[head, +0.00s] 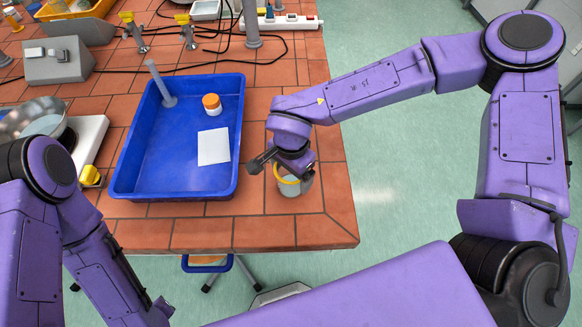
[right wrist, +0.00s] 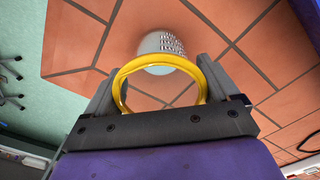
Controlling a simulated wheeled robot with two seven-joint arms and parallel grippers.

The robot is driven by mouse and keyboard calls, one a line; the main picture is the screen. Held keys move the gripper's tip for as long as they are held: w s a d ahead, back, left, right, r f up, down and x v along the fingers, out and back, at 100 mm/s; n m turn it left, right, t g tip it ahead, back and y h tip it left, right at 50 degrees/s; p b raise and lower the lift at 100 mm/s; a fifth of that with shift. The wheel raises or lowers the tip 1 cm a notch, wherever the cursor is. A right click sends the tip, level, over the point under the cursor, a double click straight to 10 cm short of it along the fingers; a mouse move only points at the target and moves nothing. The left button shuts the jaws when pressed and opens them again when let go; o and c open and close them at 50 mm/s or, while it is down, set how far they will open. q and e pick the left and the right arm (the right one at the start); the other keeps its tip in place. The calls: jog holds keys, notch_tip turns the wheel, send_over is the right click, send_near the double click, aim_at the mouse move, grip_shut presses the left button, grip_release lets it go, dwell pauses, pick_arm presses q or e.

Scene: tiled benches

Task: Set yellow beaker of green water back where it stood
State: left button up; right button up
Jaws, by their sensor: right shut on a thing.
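The beaker (head: 299,187) is clear with a yellow band at its top, near the front right corner of the tiled bench. My right gripper (head: 279,167) is shut on it from above. In the right wrist view the yellow ring (right wrist: 160,60) sits between the two fingers, and pale printed marks show on the beaker's wall beyond it. The contents look pale grey-green and are hard to make out. I cannot tell whether its base touches the tiles. My left arm comes in at the lower left; its gripper is at the bottom edge, its fingers unclear.
A blue tray (head: 232,180) left of the beaker holds an orange-capped jar (head: 212,104), a white card (head: 214,146) and a grey post. A hotplate (head: 91,143) with a metal bowl stands at far left. Bare tiles (head: 263,226) lie in front of the beaker, and the bench edge is close.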

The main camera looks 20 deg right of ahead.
jog(key=shift+f, duration=0.15)
jog(key=o, duration=1)
jog(key=shift+c, duration=0.2)
jog(key=shift+f, duration=0.1)
jog(key=shift+b, duration=1.1)
notch_tip(320, 180, up, 11)
jog(key=b, duration=0.1)
jog(key=shift+f, duration=0.15)
